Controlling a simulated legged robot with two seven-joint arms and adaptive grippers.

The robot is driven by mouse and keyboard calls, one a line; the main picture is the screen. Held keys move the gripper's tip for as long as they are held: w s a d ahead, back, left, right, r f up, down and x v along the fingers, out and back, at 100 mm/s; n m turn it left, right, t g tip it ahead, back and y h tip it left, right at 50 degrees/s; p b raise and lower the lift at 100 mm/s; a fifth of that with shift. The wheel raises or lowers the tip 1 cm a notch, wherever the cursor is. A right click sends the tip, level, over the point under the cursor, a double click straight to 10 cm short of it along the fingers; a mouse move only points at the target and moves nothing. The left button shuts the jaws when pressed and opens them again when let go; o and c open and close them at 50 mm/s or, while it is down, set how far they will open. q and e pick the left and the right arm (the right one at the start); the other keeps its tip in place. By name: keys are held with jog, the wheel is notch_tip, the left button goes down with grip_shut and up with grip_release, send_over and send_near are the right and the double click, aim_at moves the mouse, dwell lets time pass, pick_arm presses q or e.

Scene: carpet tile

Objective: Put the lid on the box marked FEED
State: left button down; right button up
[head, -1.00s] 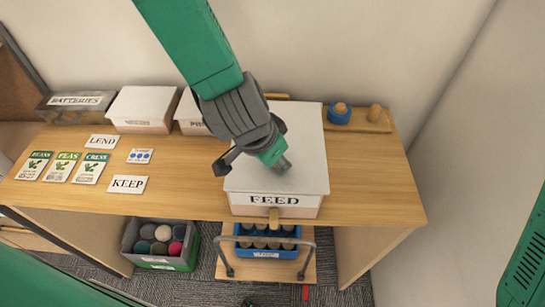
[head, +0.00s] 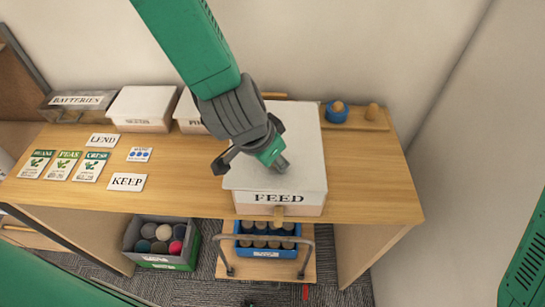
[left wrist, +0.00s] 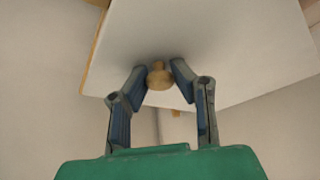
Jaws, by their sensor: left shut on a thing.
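The FEED box (head: 279,207) stands on the table near its right end, its black label facing front. The white lid (head: 300,180) is over the box top. Its left edge sticks out past the box at the front left. The head view does not show whether it rests fully or hovers slightly. My left gripper (head: 276,160) is above the lid. In the left wrist view its two fingers (left wrist: 159,66) are shut on the round wooden knob (left wrist: 160,78) on the lid (left wrist: 235,45). My right gripper is not in view.
White lidded boxes (head: 143,104) and a BATTERIES box (head: 75,101) stand at the back left. Seed packets and the LEND (head: 103,140) and KEEP (head: 127,182) cards lie at left. A board with a blue item (head: 337,112) is at back right. The table right of the box is clear.

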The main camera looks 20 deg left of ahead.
pick_arm(q)
jog(key=shift+s+d+f, duration=0.2)
jog(key=shift+s, duration=0.05)
jog(key=c, duration=1.3)
grip_release()
jog(key=shift+d, duration=0.1)
jog(key=shift+w, duration=0.15)
jog(key=shift+a, duration=0.25)
jog(key=shift+a+r, duration=0.1)
jog(key=shift+r, duration=0.2)
jog(key=v, duration=1.1)
jog(key=shift+r, duration=0.2)
